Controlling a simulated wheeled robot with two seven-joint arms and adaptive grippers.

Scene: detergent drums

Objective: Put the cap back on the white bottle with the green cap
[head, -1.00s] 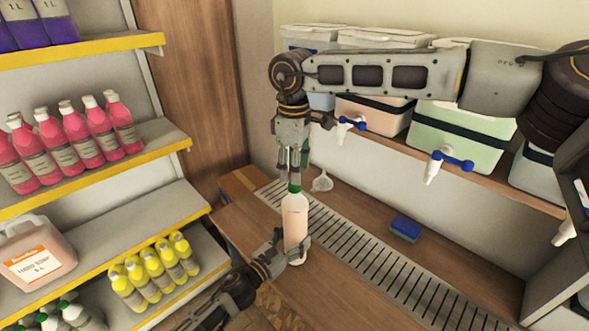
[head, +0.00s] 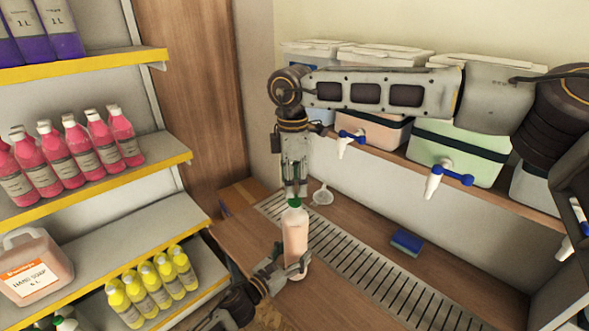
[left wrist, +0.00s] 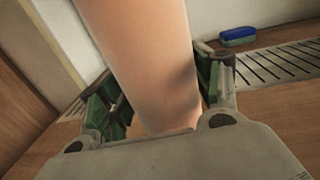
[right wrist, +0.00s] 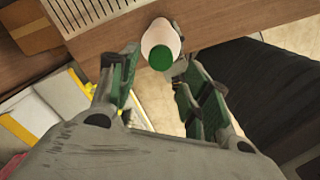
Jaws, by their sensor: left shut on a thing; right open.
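The white bottle (head: 295,238), filled pinkish, stands roughly upright at the counter's front edge. My left gripper (head: 292,268) is shut around its lower part; the bottle fills the jaws in the left wrist view (left wrist: 150,65). I cannot tell whether its base touches anything. The green cap (head: 294,203) is at the top of the bottle. In the right wrist view the cap (right wrist: 161,58) sits over the bottle's top; how tightly it is seated is unclear. My right gripper (head: 293,190) points down just above the cap, open, its fingers (right wrist: 157,85) apart on either side.
A counter with a slotted drain grate (head: 350,255) lies behind the bottle. A small funnel (head: 322,195) and a blue-green sponge (head: 407,241) are on it. Detergent drums with taps (head: 455,152) stand on the ledge above. A shelf with pink bottles (head: 75,150) and yellow bottles (head: 150,285) is at left.

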